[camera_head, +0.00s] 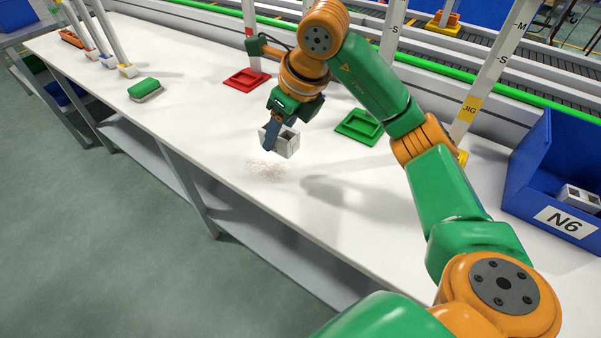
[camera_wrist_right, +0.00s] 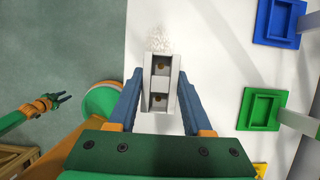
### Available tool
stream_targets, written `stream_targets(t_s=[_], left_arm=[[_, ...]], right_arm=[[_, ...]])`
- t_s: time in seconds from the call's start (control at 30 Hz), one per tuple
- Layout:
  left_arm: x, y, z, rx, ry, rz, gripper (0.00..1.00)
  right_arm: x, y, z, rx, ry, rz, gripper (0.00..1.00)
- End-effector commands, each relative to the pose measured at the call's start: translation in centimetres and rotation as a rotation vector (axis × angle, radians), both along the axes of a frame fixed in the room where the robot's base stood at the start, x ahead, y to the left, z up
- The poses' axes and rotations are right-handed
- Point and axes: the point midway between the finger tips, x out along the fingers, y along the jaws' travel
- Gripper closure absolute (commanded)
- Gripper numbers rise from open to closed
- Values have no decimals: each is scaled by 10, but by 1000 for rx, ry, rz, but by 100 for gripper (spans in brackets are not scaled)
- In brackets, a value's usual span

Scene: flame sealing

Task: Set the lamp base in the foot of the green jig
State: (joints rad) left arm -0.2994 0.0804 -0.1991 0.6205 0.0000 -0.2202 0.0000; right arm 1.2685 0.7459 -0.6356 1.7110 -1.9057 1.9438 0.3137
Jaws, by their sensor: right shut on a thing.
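My right gripper (camera_head: 272,139) is shut on the lamp base (camera_head: 289,144), a pale grey block with two square openings. It holds it above the white table; in the right wrist view the lamp base (camera_wrist_right: 160,88) sits between the blue fingers, openings facing the camera. The green jig's foot (camera_head: 360,127) is a shallow rimmed green tray, empty, right of the gripper in the head view. It also shows in the right wrist view (camera_wrist_right: 245,109). My left gripper (camera_wrist_right: 62,98) shows small at the left of the right wrist view, too small to judge.
A pale granular patch (camera_head: 268,170) lies on the table near the held block. A red foot (camera_head: 232,84) and a blue foot (camera_wrist_right: 262,37) are also empty. Blue bin N6 (camera_head: 530,190) holds a similar block. A green-topped block (camera_head: 146,87) lies farther left.

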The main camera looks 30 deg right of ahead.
Motion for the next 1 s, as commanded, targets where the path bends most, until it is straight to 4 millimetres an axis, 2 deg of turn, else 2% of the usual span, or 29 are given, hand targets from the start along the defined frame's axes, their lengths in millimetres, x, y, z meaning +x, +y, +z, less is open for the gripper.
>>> stream_targets(t_s=[0.03,0.1,0.2,0.37,0.5,0.9,0.93,1.0], left_arm=[[-1,0,-4,-1,1,0,65],[-1,0,-11,-1,2,0,65],[-2,-1,-16,-1,3,0,65],[-2,-1,-23,-1,3,-1,65],[-2,-1,-23,-1,3,-1,65],[-1,-1,-28,-1,2,-1,65],[-1,-1,-26,-2,1,-1,65],[-1,-1,-26,-2,1,-1,65]], right_arm=[[-14,-11,-11,-5,2,-5,100],[-28,-18,-32,-6,7,-2,100],[-43,-27,-52,-3,6,-1,100],[-57,-35,-71,-4,5,1,100],[-57,-34,-94,0,5,4,100],[-55,-34,-102,0,0,4,100],[-55,-34,-100,0,1,4,42],[-55,-34,-100,0,1,4,24]])
